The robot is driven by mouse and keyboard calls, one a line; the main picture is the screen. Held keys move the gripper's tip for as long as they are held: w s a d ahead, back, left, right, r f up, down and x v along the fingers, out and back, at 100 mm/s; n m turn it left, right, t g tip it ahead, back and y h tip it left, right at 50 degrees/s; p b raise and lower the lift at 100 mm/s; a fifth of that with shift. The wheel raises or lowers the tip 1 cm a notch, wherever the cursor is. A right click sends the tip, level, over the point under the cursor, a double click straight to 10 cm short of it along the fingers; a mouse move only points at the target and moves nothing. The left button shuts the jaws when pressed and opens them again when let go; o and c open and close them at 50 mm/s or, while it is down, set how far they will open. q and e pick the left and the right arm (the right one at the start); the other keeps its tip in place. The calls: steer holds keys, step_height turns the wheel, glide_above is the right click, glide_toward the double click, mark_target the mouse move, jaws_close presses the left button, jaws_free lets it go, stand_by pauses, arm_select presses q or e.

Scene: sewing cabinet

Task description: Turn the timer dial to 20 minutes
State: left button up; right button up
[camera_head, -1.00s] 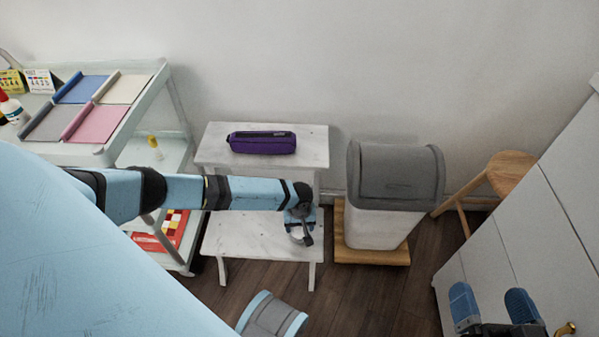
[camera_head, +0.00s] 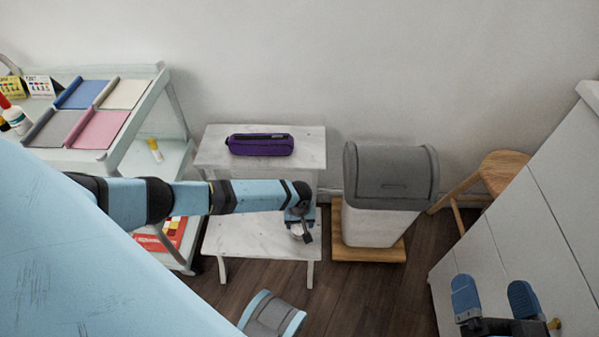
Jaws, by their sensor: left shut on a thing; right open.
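The timer is a small round white thing (camera_head: 298,230) over the lower step of the white step stool (camera_head: 236,243). My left gripper (camera_head: 301,224) comes down over it from above and is shut on it. The gripper and wrist hide most of it, so its dial face and setting cannot be read. My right gripper (camera_head: 495,299) is at the lower right, in front of the grey cabinet. Its two blue fingers are apart, with nothing between them.
A purple pencil case (camera_head: 260,144) lies on the stool's upper step. A grey-lidded bin (camera_head: 390,178) stands on a wooden base to the right. A wooden stool (camera_head: 503,170) and the grey cabinet (camera_head: 520,235) are further right. A shelf cart (camera_head: 150,100) with fabric rolls stands left.

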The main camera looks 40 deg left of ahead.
stand_by(0.4)
arm_select(q)
steer(key=o, duration=0.9)
steer(key=shift+o, duration=0.2)
step_height(320, 180, up, 10)
steer(key=p, duration=0.5)
steer(key=shift+s+f, duration=0.1)
steer(key=shift+f, duration=0.15)
arm_select(e)
step_height(320, 180, up, 8)
steer(key=f+t, duration=0.1)
steer(key=t, duration=0.2)
arm_select(q)
steer(key=shift+r+p, duration=0.8)
steer(key=shift+r, duration=1.4)
arm_select(e)
steer(key=shift+d+f+m+g+h, duration=0.1)
steer(key=shift+d+f+g+h, duration=0.2)
steer(key=shift+f, duration=0.45)
steer(key=shift+d+f+m+g+h, duration=0.1)
steer(key=shift+d+f+g, duration=0.3)
steer(key=shift+f, duration=0.4)
steer(key=shift+d+f+m+g+h, duration=0.1)
steer(key=shift+d+f+g+h, duration=0.1)
steer(key=shift+f+g, duration=0.4)
steer(key=shift+f, duration=0.15)
